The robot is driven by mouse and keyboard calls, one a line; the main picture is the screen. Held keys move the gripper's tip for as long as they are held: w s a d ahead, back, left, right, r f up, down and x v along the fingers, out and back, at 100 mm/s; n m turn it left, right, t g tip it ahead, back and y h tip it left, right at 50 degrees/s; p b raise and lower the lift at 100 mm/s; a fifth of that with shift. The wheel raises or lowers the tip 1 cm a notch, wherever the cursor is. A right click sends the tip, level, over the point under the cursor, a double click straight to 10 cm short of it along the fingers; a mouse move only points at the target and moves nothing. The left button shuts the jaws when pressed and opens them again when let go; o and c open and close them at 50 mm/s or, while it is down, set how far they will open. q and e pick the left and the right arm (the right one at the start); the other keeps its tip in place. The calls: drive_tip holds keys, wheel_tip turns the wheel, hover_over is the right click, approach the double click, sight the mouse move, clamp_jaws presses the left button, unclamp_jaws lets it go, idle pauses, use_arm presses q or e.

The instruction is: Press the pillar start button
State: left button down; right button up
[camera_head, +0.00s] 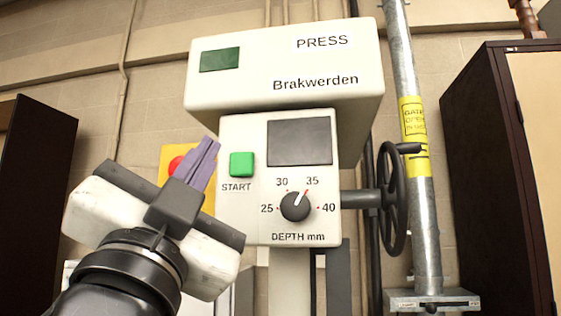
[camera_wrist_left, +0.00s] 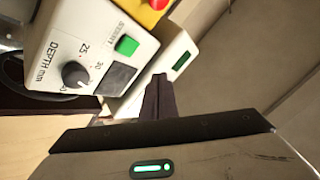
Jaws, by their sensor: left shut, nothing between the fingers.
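The green START button (camera_head: 241,165) sits at the upper left of the white control panel (camera_head: 259,230) on the press pillar. My left gripper (camera_head: 211,147) is shut and empty. In the head view its fingertips show just left of and a little above the button, in front of a yellow plate with a red button. The left wrist view shows the green button (camera_wrist_left: 126,45) to the left of and above my fingertips (camera_wrist_left: 159,77), with a gap between them in the picture. I cannot tell the distance in depth. My right gripper is in neither view.
A red button (camera_head: 176,164) on a yellow plate is partly behind my left gripper. The panel holds a black depth knob (camera_head: 295,206) and a dark screen (camera_head: 299,142). A handwheel (camera_head: 392,200) and a grey post (camera_head: 425,235) stand right. Dark cabinets flank the press.

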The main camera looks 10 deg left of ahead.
use_arm(q)
drive_tip(key=shift+s+d+r, duration=0.15)
drive_tip(key=shift+s+r, duration=0.3)
drive_tip(key=shift+s, duration=0.1)
drive_tip(key=shift+w, duration=0.15)
approach(239, 153)
drive_tip(key=shift+w+r, duration=0.4)
drive_tip(key=shift+r, duration=0.25)
drive_tip(key=shift+w+r, duration=0.4)
drive_tip(key=shift+r, duration=0.25)
drive_tip(key=shift+w+r, duration=0.45)
drive_tip(key=shift+r, duration=0.25)
idle(0.4)
drive_tip(key=shift+w, duration=0.4)
drive_tip(key=shift+w, duration=0.5)
idle(0.6)
drive_tip(key=shift+s, duration=0.9)
